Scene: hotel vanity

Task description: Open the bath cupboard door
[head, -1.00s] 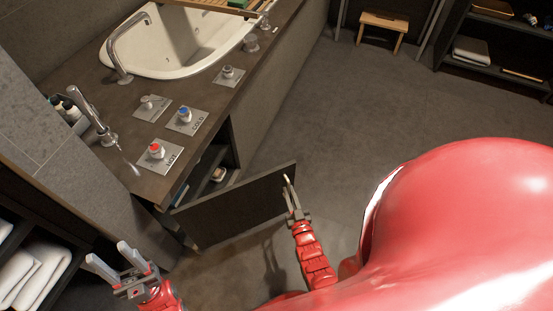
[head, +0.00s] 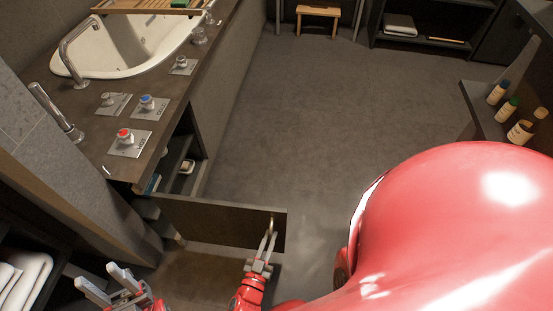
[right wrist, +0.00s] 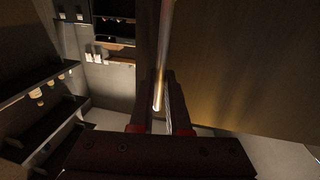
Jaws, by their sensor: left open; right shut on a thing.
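The dark bath cupboard door (head: 222,218) stands wide open, swung out from the end of the bath surround. The cupboard's shelves (head: 180,150) show behind it, with a few small items inside. My right gripper (head: 268,242) is at the door's free edge, shut on the slim metal handle (head: 271,224). In the right wrist view the handle (right wrist: 164,50) runs between the fingers (right wrist: 161,105), beside the door panel (right wrist: 245,65). My left gripper (head: 103,281) is open and empty at the lower left, apart from the door.
The bathtub (head: 130,48) and its dark counter (head: 150,108) with taps lie to the left. A shelf with towels (head: 25,280) is at the lower left. Bottles stand on a ledge (head: 480,110) at right. The middle floor (head: 310,110) is clear.

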